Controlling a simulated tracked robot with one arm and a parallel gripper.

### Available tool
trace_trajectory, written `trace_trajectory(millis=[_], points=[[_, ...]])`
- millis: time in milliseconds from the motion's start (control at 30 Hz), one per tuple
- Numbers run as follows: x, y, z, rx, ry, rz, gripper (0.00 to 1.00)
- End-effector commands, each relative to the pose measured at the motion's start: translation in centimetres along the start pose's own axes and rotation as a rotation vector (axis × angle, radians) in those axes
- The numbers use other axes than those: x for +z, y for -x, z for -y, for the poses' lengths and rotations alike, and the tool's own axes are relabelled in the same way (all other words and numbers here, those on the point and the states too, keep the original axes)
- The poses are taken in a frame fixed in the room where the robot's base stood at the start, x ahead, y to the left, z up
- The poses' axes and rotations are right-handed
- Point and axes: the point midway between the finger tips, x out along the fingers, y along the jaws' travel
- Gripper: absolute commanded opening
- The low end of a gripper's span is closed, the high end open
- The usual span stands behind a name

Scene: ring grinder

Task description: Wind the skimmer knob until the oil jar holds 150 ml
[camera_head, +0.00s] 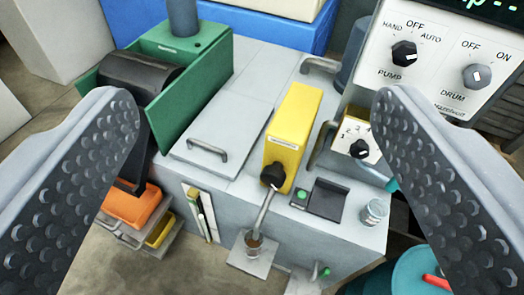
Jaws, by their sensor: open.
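The skimmer is a narrow yellow box (292,125) on the grey tank, with a black knob (271,175) on its near end. A spout (263,210) slopes down from under the knob to a small clear jar (254,241) with brown oil low in it. The jar stands on a small bracket (240,256) on the tank's front. Its marks are too small to read. My gripper (252,100) is open and empty, its two studded fingers wide apart at left and right. The knob lies between and beyond them, untouched.
A control panel (440,55) with pump and drum knobs is at upper right. A numbered dial (358,148), a dark screen (327,199) and a clear cup (375,212) are right of the skimmer. A green drum housing (205,65) and orange bin (132,205) are left.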

Motion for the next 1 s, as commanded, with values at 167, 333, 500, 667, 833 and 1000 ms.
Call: trace_trajectory(millis=[167,333,500,667,833,1000], points=[[5.1,-8.3,1.9,-0.006,0.049,-0.012,0.75],[10.3,-14.4,3.0,0.028,0.106,-0.037,0.75],[17.0,-19.2,3.6,0.091,0.185,-0.037,0.75],[23.4,-22.2,3.6,0.172,0.286,-0.037,0.75],[30.9,-23.8,3.2,0.265,0.428,-0.014,0.75],[36.8,-23.8,2.6,0.357,0.585,-0.001,0.75]])
